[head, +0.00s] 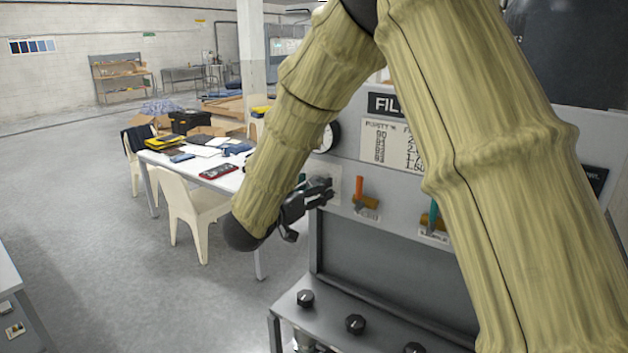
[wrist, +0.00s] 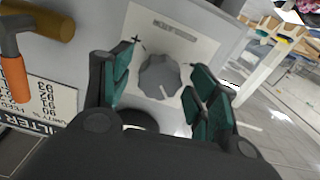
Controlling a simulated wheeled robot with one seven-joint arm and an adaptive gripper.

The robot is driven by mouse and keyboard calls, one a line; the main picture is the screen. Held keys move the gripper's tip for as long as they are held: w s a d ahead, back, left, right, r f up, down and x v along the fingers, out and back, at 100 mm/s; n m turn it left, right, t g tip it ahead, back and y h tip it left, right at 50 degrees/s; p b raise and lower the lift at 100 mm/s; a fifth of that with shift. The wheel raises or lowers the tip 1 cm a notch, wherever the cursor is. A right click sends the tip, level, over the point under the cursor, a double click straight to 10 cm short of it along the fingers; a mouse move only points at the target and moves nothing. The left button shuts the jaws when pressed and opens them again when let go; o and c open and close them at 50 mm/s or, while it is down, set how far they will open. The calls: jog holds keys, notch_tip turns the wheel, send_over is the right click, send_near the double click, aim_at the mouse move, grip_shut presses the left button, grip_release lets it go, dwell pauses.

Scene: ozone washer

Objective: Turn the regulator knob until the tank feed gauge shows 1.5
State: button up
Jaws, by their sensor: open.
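The grey lobed regulator knob (wrist: 160,77) sits on a light plate with a plus mark, and a pale line shows on its face. My gripper (wrist: 163,80) is open, with one teal-padded finger on each side of the knob. I cannot tell whether the pads touch it. In the head view my gripper (head: 312,194) is at the panel's left part, in front of the light plate, and hides the knob. A round gauge (head: 333,136) is above it, partly covered by my arm. Its reading is too small to tell, and I cannot tell whether it is the tank feed gauge.
Right of the gripper are an orange-handled valve (head: 360,188) and a teal-handled valve (head: 433,214). A purity card (head: 390,146) is above. Black knobs (head: 355,324) line the lower ledge. A white table (head: 215,178) and chairs stand left, with open floor before them.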

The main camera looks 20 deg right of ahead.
jog(key=shift+w+d, duration=0.3)
jog(key=shift+d, duration=0.15)
jog(key=shift+a, duration=0.1)
jog(key=c, duration=1)
jog(key=shift+f+m+b, duration=0.25)
jog(key=shift+m+b, duration=0.15)
jog(key=shift+b, duration=1)
jog(key=shift+r+m+b, duration=0.2)
jog(key=shift+m+b, duration=0.25)
jog(key=shift+m, duration=0.15)
jog(key=o, duration=1)
